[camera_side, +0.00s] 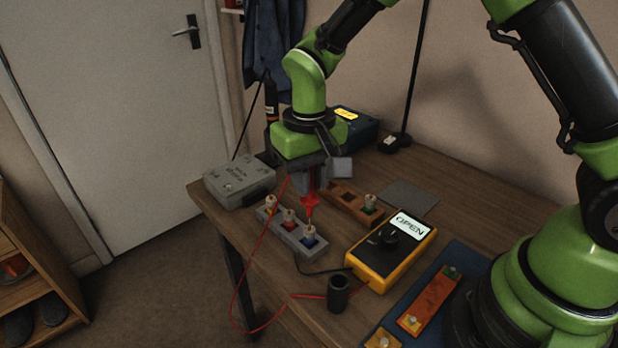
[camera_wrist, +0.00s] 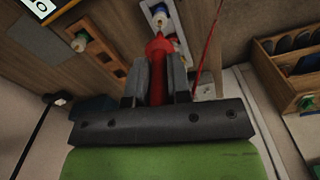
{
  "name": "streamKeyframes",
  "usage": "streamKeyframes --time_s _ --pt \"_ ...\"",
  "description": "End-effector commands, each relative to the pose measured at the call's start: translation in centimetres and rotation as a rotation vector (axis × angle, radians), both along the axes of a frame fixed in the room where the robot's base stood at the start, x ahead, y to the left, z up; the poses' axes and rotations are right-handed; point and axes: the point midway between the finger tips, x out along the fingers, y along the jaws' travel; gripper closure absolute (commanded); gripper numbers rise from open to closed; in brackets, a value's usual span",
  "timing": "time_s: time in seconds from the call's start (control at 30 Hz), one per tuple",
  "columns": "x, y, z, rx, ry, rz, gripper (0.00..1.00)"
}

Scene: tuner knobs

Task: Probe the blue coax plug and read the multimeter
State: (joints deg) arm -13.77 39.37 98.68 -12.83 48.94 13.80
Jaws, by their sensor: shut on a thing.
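My gripper (camera_side: 310,180) is shut on a red probe (camera_side: 309,205), which points down. The probe also shows between the fingers in the wrist view (camera_wrist: 158,48). A grey block (camera_side: 277,232) holds plugs with yellow, red and blue marks. The probe's tip is at or just above the blue coax plug (camera_side: 309,240), at the block's near end; I cannot tell whether they touch. The blue plug also shows in the wrist view (camera_wrist: 160,13). The yellow multimeter (camera_side: 391,250) lies to the right, its screen (camera_side: 409,225) reading "OPEN". A red lead runs from the probe.
A wooden block (camera_side: 352,205) with a green-marked plug stands behind the meter. A dark cup (camera_side: 338,293) is at the front, near the red lead. A grey box (camera_side: 239,183) is at the left table edge. An orange block (camera_side: 428,302) lies on a blue mat.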

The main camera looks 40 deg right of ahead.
Motion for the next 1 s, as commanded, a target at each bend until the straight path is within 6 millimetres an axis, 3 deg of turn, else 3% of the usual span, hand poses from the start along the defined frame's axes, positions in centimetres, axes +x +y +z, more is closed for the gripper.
streamKeyframes --time_s 0.5,1.0 --pt "0.1 0.0 4.3 0.001 -0.004 0.000 1.00" --pt "0.0 0.0 4.6 0.001 -0.002 0.000 1.00"
